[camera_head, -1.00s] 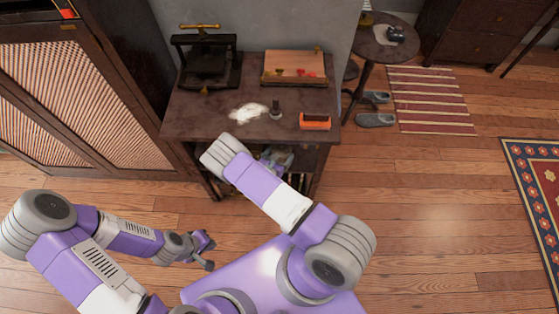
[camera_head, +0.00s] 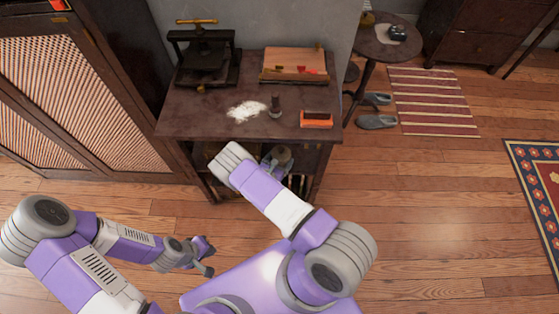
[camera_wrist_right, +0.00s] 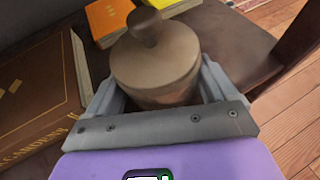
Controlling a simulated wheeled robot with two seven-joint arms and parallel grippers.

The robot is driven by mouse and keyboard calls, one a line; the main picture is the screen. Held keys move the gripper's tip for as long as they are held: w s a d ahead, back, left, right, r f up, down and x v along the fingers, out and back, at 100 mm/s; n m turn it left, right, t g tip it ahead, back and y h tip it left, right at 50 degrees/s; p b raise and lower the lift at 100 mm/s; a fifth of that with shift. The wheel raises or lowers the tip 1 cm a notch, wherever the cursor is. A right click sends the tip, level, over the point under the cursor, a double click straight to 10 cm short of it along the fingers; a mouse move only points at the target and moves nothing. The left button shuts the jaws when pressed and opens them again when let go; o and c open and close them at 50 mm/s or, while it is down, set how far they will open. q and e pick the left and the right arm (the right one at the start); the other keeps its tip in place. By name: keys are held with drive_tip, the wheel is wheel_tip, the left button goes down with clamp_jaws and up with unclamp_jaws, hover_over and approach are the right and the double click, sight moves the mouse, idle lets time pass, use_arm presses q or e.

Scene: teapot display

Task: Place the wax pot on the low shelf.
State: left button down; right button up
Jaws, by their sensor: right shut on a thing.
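The wax pot (camera_wrist_right: 155,62), a brownish lidded pot with a round knob, stands upright between the jaws of my right gripper (camera_wrist_right: 158,85) in the right wrist view. That gripper is shut on it. The low shelf (camera_wrist_right: 235,42) is the dark wood surface around the pot; I cannot tell whether the pot's base touches it, as the base is hidden. In the head view my right forearm reaches to the table's front, with the hand partly hidden under the tabletop. My left gripper (camera_head: 208,258) is open and empty, low at the left, away from the table.
A large brown book (camera_wrist_right: 38,95) lies left of the pot. An orange thing (camera_wrist_right: 108,18) and a yellow thing (camera_wrist_right: 172,5) lie behind it. A table leg (camera_wrist_right: 292,45) rises at the right. The tabletop (camera_head: 180,125) above carries a press (camera_head: 205,58) and an orange-edged box (camera_head: 316,119).

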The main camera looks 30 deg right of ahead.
drive_tip(key=o, duration=1.2)
drive_tip(key=shift+f, duration=0.15)
drive_tip(key=shift+s+a+r, duration=0.1)
drive_tip(key=shift+a+r, duration=0.15)
drive_tip(key=shift+r, duration=0.05)
drive_tip(key=p+v, duration=0.4)
drive_tip(key=v, duration=0.7)
drive_tip(key=shift+s+a, duration=0.2)
drive_tip(key=shift+d+r, duration=0.1)
